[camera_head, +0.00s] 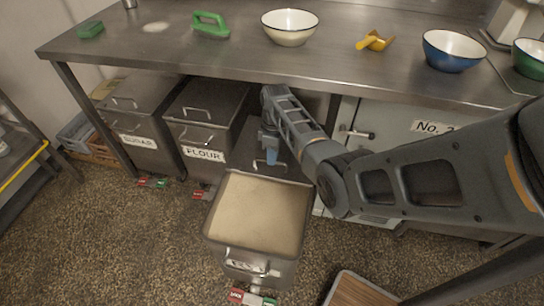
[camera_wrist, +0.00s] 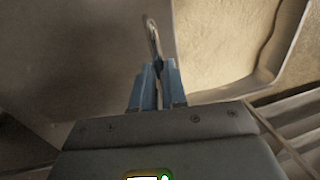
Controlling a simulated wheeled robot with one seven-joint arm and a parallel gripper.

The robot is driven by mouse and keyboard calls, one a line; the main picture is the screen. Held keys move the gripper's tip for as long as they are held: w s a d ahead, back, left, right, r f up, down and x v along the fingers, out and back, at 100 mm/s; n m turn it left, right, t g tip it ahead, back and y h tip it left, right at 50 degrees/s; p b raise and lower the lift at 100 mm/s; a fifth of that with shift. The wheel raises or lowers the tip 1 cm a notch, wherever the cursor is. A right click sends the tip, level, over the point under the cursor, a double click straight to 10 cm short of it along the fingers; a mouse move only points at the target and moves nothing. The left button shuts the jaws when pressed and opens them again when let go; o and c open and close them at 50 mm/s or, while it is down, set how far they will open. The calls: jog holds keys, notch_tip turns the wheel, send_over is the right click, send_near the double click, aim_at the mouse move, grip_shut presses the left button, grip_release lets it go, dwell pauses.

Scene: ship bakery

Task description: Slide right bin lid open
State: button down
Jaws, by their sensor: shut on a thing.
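The right bin (camera_head: 212,228) is a metal bin standing out in front of the table, filled with a pale tan powder (camera_head: 260,208). Its grey lid (camera_head: 245,148) lies behind the opening, toward the table, so most of the powder is uncovered. My gripper (camera_head: 271,160) is at the lid, its blue fingers shut on the wire lid handle (camera_wrist: 152,38). In the wrist view, the fingers (camera_wrist: 158,68) close around the near end of the handle, with the lid at left and the open bin at right. My arm hides part of the lid's right side.
A flour bin (camera_head: 205,125) and a sugar bin (camera_head: 140,120) stand closed at left under the steel table (camera_head: 215,62). A cabinet (camera_head: 375,150) is behind my arm. Bowls (camera_head: 290,28), a yellow scoop (camera_head: 374,42) and a green-handled tool (camera_head: 210,25) are on top. A wooden-topped item (camera_head: 358,290) is at bottom right.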

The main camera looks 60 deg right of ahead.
jog(key=c, duration=1.2)
grip_release()
jog(key=shift+o, duration=0.2)
notch_tip(320, 180, up, 8)
jog(key=d, duration=0.1)
jog(key=shift+w+d+f, duration=0.15)
jog(key=shift+w+d, duration=0.05)
jog(key=shift+w, duration=0.05)
